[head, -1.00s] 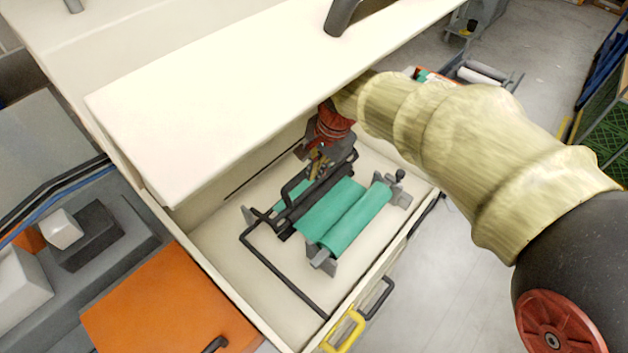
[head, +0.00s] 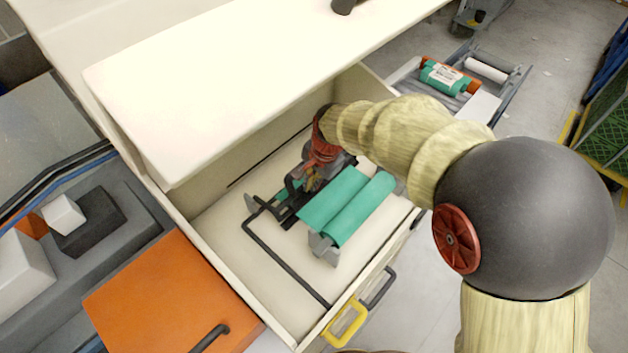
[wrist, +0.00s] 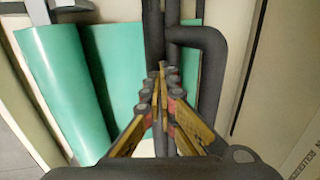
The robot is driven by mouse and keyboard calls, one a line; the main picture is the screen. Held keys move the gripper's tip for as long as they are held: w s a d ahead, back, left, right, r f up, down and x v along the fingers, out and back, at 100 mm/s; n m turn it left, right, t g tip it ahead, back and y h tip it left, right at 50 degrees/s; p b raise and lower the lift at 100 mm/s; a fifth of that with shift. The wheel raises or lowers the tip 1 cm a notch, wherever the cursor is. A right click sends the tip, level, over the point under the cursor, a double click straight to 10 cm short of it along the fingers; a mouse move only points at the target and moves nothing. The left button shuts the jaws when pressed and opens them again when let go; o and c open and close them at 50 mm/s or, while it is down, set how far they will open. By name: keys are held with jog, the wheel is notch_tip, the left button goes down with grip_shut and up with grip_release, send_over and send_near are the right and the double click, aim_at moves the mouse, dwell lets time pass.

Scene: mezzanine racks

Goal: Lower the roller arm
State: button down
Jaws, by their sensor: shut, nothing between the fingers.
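The roller unit lies in the open drawer, with two large green rollers (head: 345,207) side by side on grey brackets. A dark bent-rod frame (head: 270,262), which looks like the roller arm, reaches from the unit toward the drawer's front. My gripper (head: 306,187) is inside the drawer, at the left side of the rollers, over dark bars. In the wrist view my gripper (wrist: 164,82) is shut and empty, its fingertips over or against a dark bar (wrist: 154,30); whether they touch it I cannot tell. A green roller (wrist: 65,85) lies left of the fingers there. My wrist partly hides the unit's far end.
The cream worktop (head: 230,85) overhangs the drawer's back. The drawer's front wall (head: 345,302) carries yellow and grey handles. An orange panel (head: 165,300) is at left. Another tray with rollers (head: 445,78) stands at upper right.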

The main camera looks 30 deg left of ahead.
jog(key=shift+f, duration=0.1)
jog(key=f, duration=0.2)
jog(key=d+f+b, duration=0.1)
jog(key=f, duration=0.2)
jog(key=shift+s, duration=0.15)
jog(key=shift+d+r, duration=0.1)
jog(key=shift+r, duration=0.05)
jog(key=shift+d+r+p, duration=0.2)
jog(key=shift+r+p, duration=0.1)
jog(key=shift+r, duration=0.15)
jog(key=s+d+r+p, duration=0.2)
jog(key=d+r, duration=0.5)
jog(key=r, duration=0.3)
jog(key=shift+r, duration=0.35)
jog(key=shift+s, duration=0.15)
